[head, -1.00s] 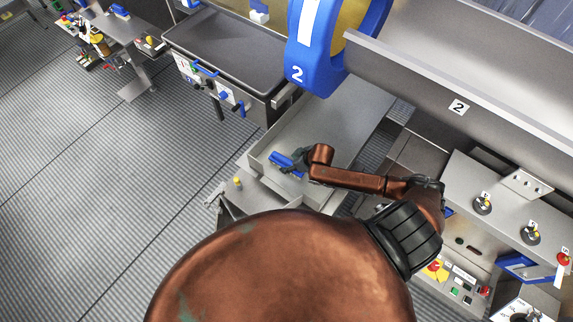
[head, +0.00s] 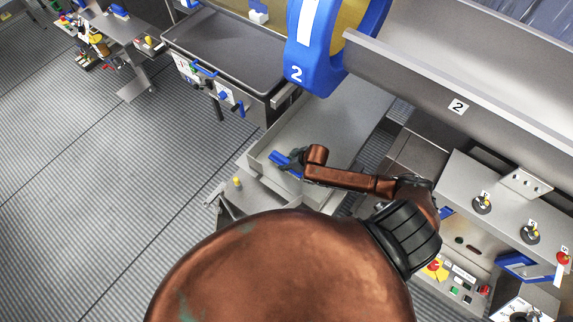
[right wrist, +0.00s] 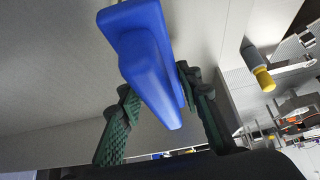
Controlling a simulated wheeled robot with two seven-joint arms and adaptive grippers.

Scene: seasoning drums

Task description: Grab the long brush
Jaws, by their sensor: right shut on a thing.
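The brush shows as a blue piece (head: 283,161) at the metal tray in the middle of the head view. In the right wrist view its blue body (right wrist: 150,60) fills the upper middle, between the dark green fingers. My right gripper (head: 295,158) is shut on it. The gripper's fingers also show in the right wrist view (right wrist: 160,98), one on each side of the blue body. I cannot tell whether the brush touches the tray floor, and its far end and bristles cannot be made out. My left gripper is not in view.
The grey metal tray (head: 335,115) has raised walls around the brush. A blue-rimmed drum (head: 312,75) marked 2 hangs above it. A yellow-topped knob (head: 237,182) stands at the tray's front left. Control panels (head: 500,205) are at the right.

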